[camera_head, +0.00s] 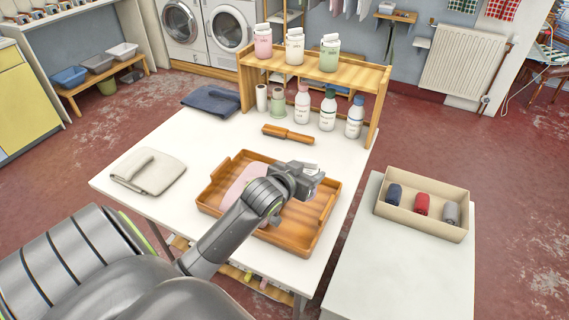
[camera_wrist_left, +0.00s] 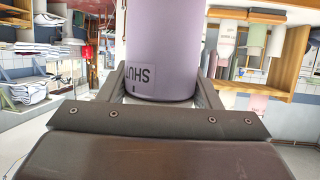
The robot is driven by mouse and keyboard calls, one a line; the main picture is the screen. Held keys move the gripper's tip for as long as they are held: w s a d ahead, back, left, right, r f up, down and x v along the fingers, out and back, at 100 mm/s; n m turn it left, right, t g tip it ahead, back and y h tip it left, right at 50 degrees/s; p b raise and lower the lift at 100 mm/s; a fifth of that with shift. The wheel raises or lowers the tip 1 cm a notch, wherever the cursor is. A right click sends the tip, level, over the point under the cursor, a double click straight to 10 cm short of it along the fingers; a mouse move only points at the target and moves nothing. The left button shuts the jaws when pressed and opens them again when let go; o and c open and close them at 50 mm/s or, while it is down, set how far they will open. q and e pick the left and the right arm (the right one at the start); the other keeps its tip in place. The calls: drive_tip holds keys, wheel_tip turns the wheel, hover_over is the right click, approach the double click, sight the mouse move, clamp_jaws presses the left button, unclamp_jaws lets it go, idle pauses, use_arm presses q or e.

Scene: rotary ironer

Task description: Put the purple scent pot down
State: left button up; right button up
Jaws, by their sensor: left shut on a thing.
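My left gripper (camera_head: 304,173) is shut on the purple scent pot (camera_wrist_left: 164,45). In the left wrist view the pot stands between the two fingers, with a label reading "SHUT" that appears upside down. In the head view the gripper appears in front of the far right part of the wooden tray (camera_head: 327,213), and the pot is mostly hidden by the gripper. Whether the pot touches anything beneath it cannot be told. My right gripper is in neither view.
The tray holds a pink flat thing (camera_head: 241,184). A wooden brush (camera_head: 288,134) lies behind it on the white table (camera_head: 200,140). A wooden shelf (camera_head: 340,78) bears jars above several bottles. A folded cloth (camera_head: 148,172) lies left. A box (camera_head: 452,232) with rolled cloths stands right.

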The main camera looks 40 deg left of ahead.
use_arm(q)
wheel_tip(320, 180, down, 8)
drive_tip(key=shift+d+f, duration=0.15)
drive_tip(key=shift+f, duration=0.1)
drive_tip(key=o, duration=1)
drive_tip(key=v, duration=1.2)
